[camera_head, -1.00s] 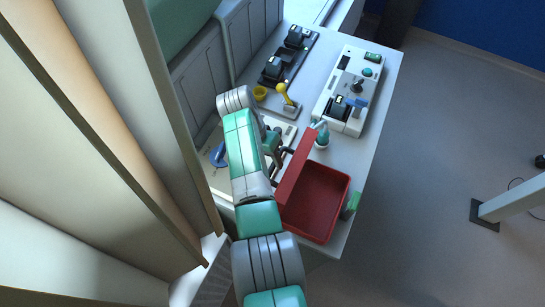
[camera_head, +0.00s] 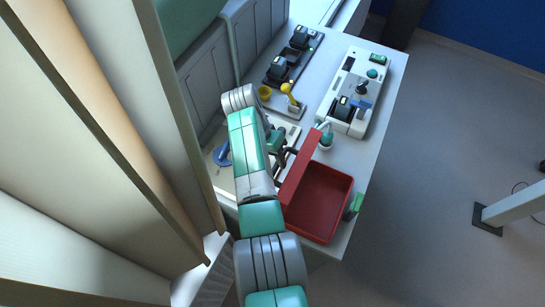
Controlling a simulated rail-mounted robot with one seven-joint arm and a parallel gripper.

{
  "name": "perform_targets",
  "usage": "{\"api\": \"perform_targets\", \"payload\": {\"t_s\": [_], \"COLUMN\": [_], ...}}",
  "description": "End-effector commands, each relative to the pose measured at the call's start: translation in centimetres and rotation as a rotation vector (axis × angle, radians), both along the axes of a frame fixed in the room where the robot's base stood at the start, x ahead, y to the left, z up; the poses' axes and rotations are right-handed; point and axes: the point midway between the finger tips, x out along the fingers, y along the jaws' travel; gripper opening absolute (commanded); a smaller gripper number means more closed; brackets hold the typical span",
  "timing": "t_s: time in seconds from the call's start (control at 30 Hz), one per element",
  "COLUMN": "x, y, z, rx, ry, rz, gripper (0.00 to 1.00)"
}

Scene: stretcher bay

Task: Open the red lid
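The red lid (camera_head: 299,172) stands raised, seen nearly edge-on, along the left side of the red box (camera_head: 322,204). The inside of the box shows and looks empty. My gripper (camera_head: 283,156) is just left of the lid, partly hidden behind my green and grey arm. Dark finger parts reach toward the lid's left face. I cannot tell whether they touch it, or whether the fingers are open or shut.
The white table (camera_head: 346,160) carries a white device panel (camera_head: 352,92), a dark panel (camera_head: 291,57), a yellow lever (camera_head: 287,90), a yellow cup (camera_head: 265,92) and a blue ring-like item (camera_head: 221,155). A green item (camera_head: 355,203) is at the box's right. Open floor lies right.

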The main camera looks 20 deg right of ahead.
Motion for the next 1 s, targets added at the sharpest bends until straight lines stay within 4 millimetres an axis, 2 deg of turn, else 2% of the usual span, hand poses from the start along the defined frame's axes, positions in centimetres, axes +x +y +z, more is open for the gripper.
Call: {"api": "perform_targets", "payload": {"t_s": [0.07,0.33,0.5,1.0], "x": [0.2,1.3,1.7,1.7], "y": [0.1,1.5,2.0,2.0], "z": [0.4,5.2,7.0,7.3], "rx": [0.0,0.0,0.0,-0.001], "ry": [-0.005,-0.005,0.0,0.001], "rz": [0.002,0.002,0.001,0.0], "gripper": [0.36,0.36,0.36,0.36]}}
